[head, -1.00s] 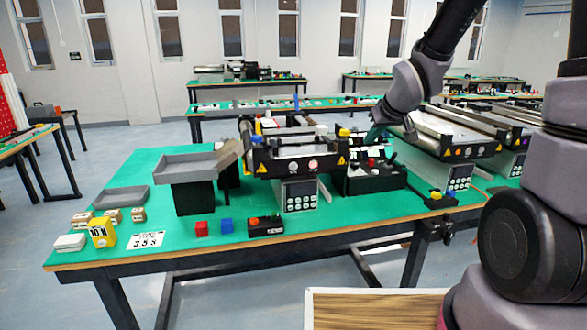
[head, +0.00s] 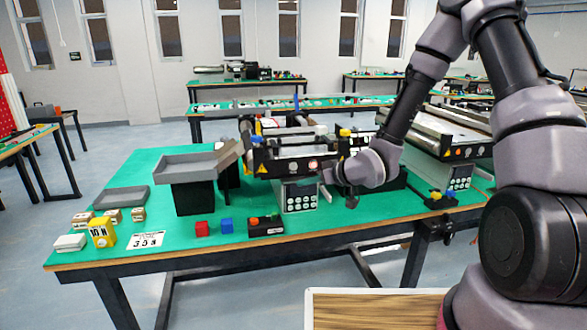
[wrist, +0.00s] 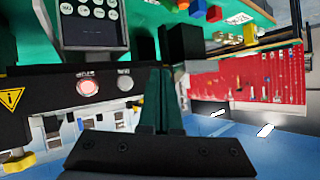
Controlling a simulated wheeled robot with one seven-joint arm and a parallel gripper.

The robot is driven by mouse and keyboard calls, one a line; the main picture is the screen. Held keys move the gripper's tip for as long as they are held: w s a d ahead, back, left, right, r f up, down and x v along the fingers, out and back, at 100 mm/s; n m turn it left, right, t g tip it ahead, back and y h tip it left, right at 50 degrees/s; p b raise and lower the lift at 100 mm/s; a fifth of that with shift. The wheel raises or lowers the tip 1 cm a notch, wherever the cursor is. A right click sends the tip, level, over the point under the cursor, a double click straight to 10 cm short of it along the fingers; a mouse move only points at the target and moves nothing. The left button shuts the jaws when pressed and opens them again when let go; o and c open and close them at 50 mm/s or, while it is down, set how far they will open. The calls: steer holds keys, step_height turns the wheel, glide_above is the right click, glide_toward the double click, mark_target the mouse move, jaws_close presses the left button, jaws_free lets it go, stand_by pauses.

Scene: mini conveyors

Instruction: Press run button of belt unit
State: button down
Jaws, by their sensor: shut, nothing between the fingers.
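The belt unit (head: 272,166) stands on the green table, with a black front rail and a keypad box (head: 300,195) below it. In the wrist view the rail (wrist: 55,95) carries a red-lit round button (wrist: 88,86) and a grey round button (wrist: 124,82). Their labels are too small to read surely. My gripper (wrist: 163,100) is shut and empty, its dark green fingers beside the grey button in the picture. Contact with it cannot be told. In the head view my gripper (head: 327,175) is just right of the buttons, at the front of the unit.
A second belt unit (head: 445,145) stands to the right. A grey tray on a black stand (head: 190,170) is at left. A red block (head: 202,229), a blue block (head: 226,226) and a small black control box (head: 266,227) lie near the front edge.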

mark_target(293, 167)
steer(key=w+a, duration=0.2)
steer(key=w, duration=0.6)
steer(key=shift+w+a, duration=0.2)
steer(key=shift+w, duration=0.05)
steer(key=shift+w, duration=0.1)
stand_by(1.9)
steer(key=shift+w+a, duration=0.15)
steer(key=shift+w, duration=0.15)
